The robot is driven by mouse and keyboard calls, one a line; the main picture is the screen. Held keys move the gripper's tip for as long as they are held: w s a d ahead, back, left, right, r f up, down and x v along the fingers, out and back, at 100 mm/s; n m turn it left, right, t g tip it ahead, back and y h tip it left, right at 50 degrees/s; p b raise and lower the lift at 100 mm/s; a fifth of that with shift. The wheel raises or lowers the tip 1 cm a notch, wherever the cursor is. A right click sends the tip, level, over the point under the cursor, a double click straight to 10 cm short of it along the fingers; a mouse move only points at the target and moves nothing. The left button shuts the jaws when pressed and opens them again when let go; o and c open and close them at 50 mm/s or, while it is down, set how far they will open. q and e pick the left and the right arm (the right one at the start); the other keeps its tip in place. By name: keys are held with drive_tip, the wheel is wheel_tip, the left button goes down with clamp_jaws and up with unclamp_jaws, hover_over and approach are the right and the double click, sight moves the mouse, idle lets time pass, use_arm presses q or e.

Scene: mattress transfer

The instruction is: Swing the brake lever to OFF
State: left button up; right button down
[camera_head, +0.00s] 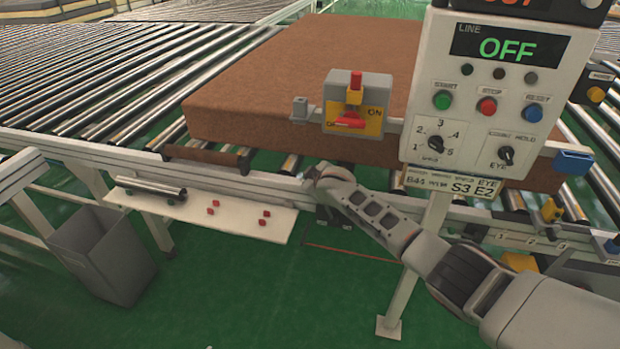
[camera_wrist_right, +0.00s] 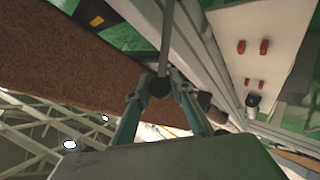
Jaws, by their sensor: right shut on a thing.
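My right gripper (camera_head: 322,173) is at the side rail of the conveyor, below the yellow ON/OFF switch plate and in front of the mattress. In the right wrist view my right gripper (camera_wrist_right: 158,84) is shut on a thin grey bar (camera_wrist_right: 167,38), which looks like the brake lever. The bar runs from the fingertips to the top edge of that view. In the head view the lever is mostly hidden by my gripper, and I cannot read its position. The brown mattress (camera_head: 265,85) lies on the rollers behind. My left gripper is not in view.
A control panel (camera_head: 480,120) on a white post stands right of the gripper; its display reads OFF. A switch box (camera_head: 375,90) with red handles is above. A white shelf (camera_head: 235,222) with small red pieces and a grey bin (camera_head: 100,255) are at left. Green floor is clear below.

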drive_tip(key=shift+s+a, duration=0.1)
drive_tip(key=shift+a, duration=0.05)
drive_tip(key=c, duration=1.7)
unclamp_jaws()
drive_tip(key=shift+f, duration=0.1)
drive_tip(key=shift+a, duration=0.1)
drive_tip(key=shift+v, duration=5.95)
